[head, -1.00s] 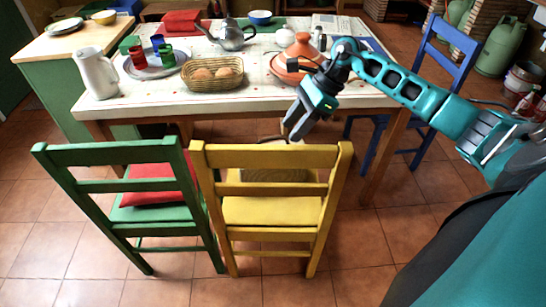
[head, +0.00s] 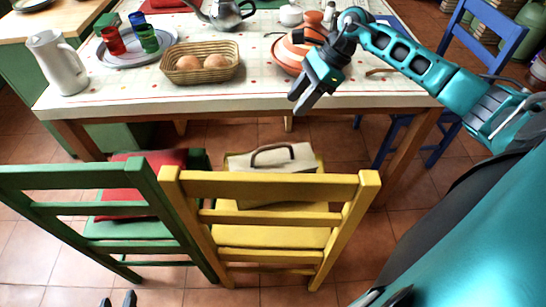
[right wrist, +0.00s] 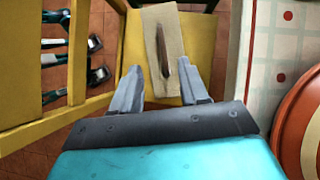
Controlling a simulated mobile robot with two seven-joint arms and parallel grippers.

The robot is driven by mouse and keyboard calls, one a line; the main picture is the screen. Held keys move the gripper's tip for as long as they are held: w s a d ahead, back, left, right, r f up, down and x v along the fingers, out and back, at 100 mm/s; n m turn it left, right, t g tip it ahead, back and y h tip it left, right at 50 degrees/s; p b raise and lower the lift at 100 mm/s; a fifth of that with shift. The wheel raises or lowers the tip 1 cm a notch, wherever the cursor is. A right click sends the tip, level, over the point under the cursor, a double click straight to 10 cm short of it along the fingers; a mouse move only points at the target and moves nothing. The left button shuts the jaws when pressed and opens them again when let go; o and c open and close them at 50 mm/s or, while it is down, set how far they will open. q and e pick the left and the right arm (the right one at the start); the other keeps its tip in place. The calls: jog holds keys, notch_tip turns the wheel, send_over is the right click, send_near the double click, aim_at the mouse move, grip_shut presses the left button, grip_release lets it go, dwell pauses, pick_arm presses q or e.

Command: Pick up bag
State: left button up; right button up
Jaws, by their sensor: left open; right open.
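The bag (head: 299,160) is beige with a dark brown handle and lies on the seat of the yellow chair (head: 268,236). The chair's backrest hides its near, lower part in the head view. In the right wrist view the bag (right wrist: 175,35) lies ahead between my fingertips, its handle running lengthwise. My right gripper (head: 302,101) is open and empty, above the bag near the table edge; it also shows in the right wrist view (right wrist: 158,80). My left gripper (head: 118,298) is open at the bottom edge of the head view, low and left of the yellow chair, apart from the bag.
A green chair (head: 84,180) with a red cushion stands left of the yellow chair. The table (head: 230,98) beyond holds a bread basket (head: 172,69), a tray with cups, a white jug (head: 58,63) and a terracotta dish. A blue chair (head: 494,33) stands at the right.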

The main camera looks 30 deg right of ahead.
jog(key=b, duration=0.3)
send_near(272, 147)
jog(key=b+x, duration=0.1)
jog(key=x, duration=0.4)
jog(key=shift+d+b+x, duration=0.15)
jog(key=shift+b+x, duration=0.05)
jog(key=shift+x, duration=1.2)
jog(key=shift+d+b+x, duration=0.15)
jog(key=shift+b+x, duration=0.05)
jog(key=shift+x, duration=1.25)
jog(key=shift+w+f, duration=0.1)
jog(key=shift+f, duration=0.05)
jog(key=shift+c, duration=0.3)
grip_shut()
